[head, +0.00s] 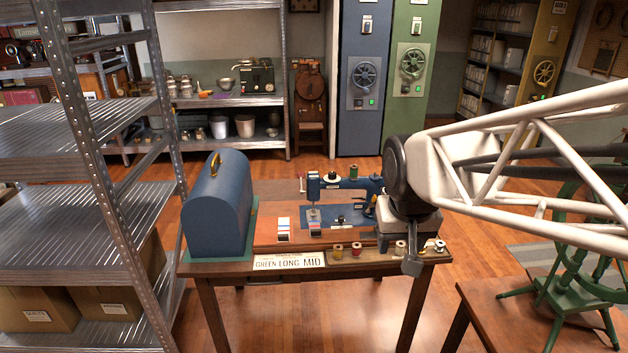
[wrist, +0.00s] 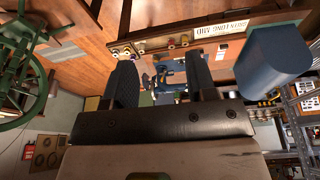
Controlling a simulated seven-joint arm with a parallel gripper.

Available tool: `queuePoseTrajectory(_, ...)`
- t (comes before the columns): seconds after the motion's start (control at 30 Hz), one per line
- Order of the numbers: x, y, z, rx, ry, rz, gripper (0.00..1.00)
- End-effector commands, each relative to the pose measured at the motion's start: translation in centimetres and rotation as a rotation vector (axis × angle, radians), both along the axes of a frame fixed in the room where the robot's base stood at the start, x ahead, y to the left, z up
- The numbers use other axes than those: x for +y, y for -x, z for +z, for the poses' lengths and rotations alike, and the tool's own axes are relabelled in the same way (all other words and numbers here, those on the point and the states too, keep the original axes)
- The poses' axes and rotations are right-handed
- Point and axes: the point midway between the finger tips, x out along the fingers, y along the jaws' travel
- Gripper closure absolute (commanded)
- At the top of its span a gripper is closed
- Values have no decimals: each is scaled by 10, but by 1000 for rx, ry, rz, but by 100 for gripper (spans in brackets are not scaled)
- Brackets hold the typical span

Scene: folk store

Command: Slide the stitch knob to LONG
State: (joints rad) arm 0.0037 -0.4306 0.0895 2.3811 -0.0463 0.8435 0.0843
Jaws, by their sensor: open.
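A blue sewing machine (head: 345,184) stands on a wooden base on the table, with a green spool (head: 353,171) on top. Its stitch knob is too small to tell apart.
A blue domed case (head: 218,205) stands left of the machine. Several thread spools (head: 356,250) line the front edge. A metal shelf (head: 85,230) is at the left.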

Motion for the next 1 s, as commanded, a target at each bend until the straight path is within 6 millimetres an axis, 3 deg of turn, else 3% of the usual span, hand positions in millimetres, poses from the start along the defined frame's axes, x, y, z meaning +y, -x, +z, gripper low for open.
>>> queuePoseTrajectory(0.5,-2,-127,-12,-27,10,-37,48)
queuePoseTrajectory(1.0,-1,-247,-50,-54,15,-67,48)
